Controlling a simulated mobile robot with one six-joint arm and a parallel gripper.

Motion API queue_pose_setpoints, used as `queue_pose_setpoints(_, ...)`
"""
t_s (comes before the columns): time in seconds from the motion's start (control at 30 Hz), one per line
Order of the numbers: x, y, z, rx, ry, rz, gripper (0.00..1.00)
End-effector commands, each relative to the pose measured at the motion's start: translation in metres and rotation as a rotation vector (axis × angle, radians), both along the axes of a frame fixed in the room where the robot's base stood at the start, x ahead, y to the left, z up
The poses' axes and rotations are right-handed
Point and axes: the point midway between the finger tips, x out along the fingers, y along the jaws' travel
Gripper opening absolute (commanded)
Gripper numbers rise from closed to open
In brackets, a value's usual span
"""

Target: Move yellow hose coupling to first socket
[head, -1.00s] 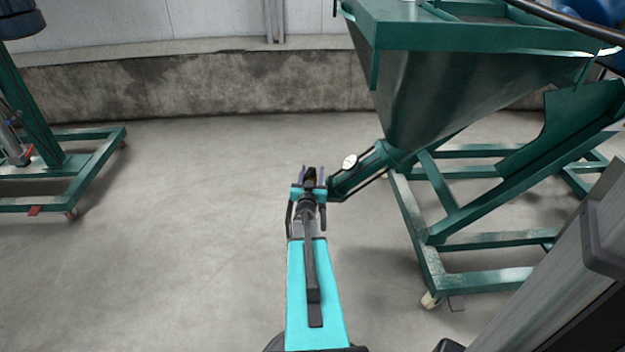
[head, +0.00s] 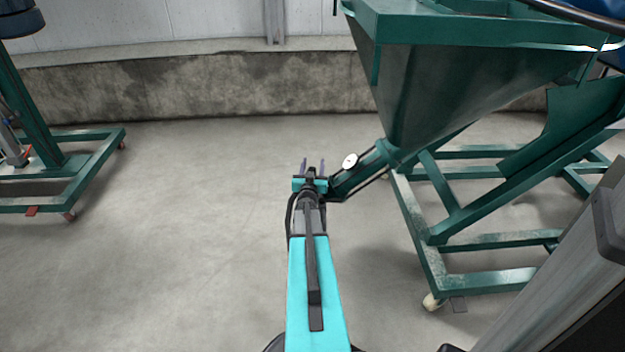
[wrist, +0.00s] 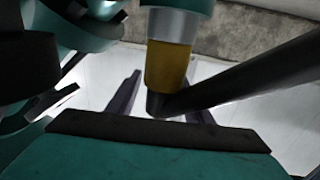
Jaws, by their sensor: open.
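My gripper (wrist: 162,82) is open. Its two dark purple fingers show on the left and right of the coupling; whether they touch it I cannot tell. In the head view my gripper (head: 313,166) is at the lower end of the green machine's outlet pipe (head: 345,183). The coupling is not visible there, and I cannot make out the first socket.
A green hopper machine (head: 450,95) stands on a wheeled frame (head: 430,255) at the right. A round white gauge (head: 350,161) sits on its outlet pipe. Another green wheeled stand (head: 95,170) is at the left. The concrete floor (head: 190,230) between them is clear.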

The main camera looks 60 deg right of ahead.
Motion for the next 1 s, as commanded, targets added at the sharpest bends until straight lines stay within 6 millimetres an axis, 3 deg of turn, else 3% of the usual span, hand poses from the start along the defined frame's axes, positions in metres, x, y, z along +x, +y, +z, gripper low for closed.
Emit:
queue_pose_setpoints(0.2,0.0,0.0,0.0,0.0,0.0,0.0,0.47)
queue_pose_setpoints(0.5,0.0,0.0,0.0,0.0,0.0,0.0,0.0)
queue_pose_setpoints(1.0,-0.001,0.0,0.012,-0.002,-0.001,-0.001,0.0)
